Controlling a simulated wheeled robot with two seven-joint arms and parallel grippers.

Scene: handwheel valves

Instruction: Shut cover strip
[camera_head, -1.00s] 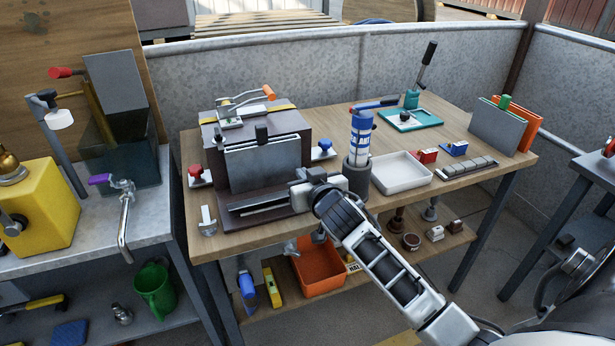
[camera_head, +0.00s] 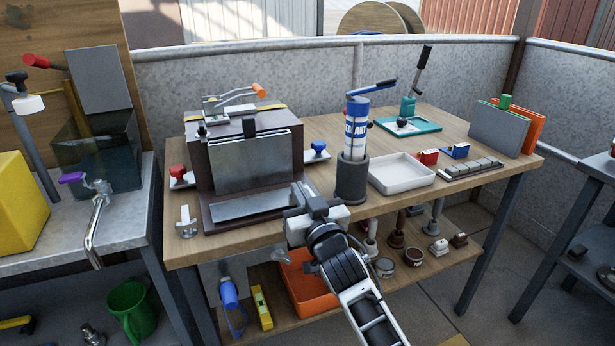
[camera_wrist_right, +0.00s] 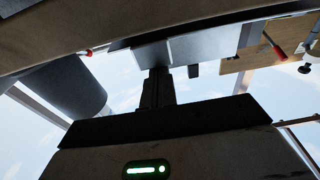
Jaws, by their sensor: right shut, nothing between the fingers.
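A dark brown box-shaped fixture (camera_head: 203,163) stands on the wooden bench, with an upright grey plate (camera_head: 252,165) on its front. A long flat grey strip (camera_head: 250,207), likely the cover strip, lies along the front of its base below the plate. My right gripper (camera_head: 291,211) is shut and empty at the front right corner of the base, by the strip's right end. I cannot tell whether it touches. In the right wrist view its dark fingers (camera_wrist_right: 157,88) are together; a pale grey plate edge shows beyond them. My left gripper is not in view.
A dark holder (camera_head: 352,182) with a blue-white tube stands right of the fixture, near my right gripper. A white tray (camera_head: 401,174) lies farther right. Red (camera_head: 179,174) and blue (camera_head: 317,151) knobs flank the fixture. An orange bin (camera_head: 312,285) sits below.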

